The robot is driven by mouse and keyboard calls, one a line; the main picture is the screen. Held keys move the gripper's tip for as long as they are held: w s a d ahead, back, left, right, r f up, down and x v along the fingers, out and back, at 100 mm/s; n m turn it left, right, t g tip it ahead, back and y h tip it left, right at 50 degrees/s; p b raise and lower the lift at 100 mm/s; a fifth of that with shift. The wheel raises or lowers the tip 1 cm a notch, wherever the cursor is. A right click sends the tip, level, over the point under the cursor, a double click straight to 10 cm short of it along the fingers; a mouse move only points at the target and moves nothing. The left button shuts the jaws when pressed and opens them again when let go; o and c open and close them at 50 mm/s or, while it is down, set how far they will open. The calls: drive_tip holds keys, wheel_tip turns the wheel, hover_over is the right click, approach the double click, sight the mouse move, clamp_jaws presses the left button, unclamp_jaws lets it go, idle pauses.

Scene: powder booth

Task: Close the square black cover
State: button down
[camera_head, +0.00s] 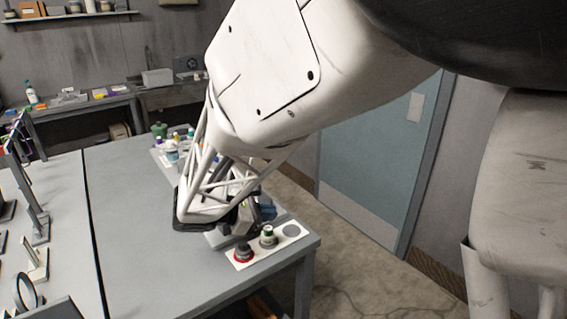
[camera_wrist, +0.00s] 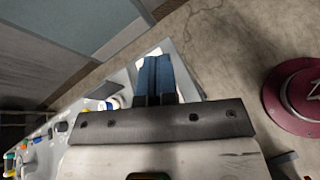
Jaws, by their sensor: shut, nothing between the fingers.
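My gripper (camera_wrist: 158,60) shows in the wrist view as two blue fingers side by side, shut with nothing between them. The fingertips appear over the pale table edge, with the floor beyond. In the head view my white arm hides most of the gripper. It reaches down over the right part of the grey table (camera_head: 150,270), close behind a white panel. I cannot make out the square black cover for certain in either view. A grey and dark shape shows just below the end of my arm, partly hidden, and I cannot tell whether the cover is part of it.
The white panel (camera_head: 276,254) at the table's right corner bears a red-based knob (camera_head: 243,253), a green-topped knob (camera_head: 268,237) and a flat grey disc (camera_head: 291,230). Several small bottles stand behind my arm. The table's front middle is clear. A blue door (camera_head: 365,160) stands beyond.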

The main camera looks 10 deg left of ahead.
drive_tip(key=s+a+f+n+t+y, duration=0.1)
drive_tip(key=a+f+n+t, duration=0.2)
drive_tip(key=a, duration=0.9)
drive_tip(key=s+a+f+n+t+y, duration=0.1)
drive_tip(key=a+n+t, duration=0.4)
drive_tip(key=a, duration=0.6)
wheel_tip(320, 180, down, 3)
drive_tip(key=shift+s+a+r+n, duration=0.1)
drive_tip(key=shift+s+a+n, duration=0.25)
drive_tip(key=shift+s, duration=0.35)
drive_tip(key=shift+w+d, duration=0.1)
drive_tip(key=shift+w, duration=0.05)
drive_tip(key=x, duration=1.3)
drive_tip(key=shift+w+r, duration=0.1)
drive_tip(key=shift+w, duration=0.25)
drive_tip(key=shift+d, duration=0.1)
drive_tip(key=w+d, duration=0.6)
drive_tip(key=shift+w+d, duration=0.35)
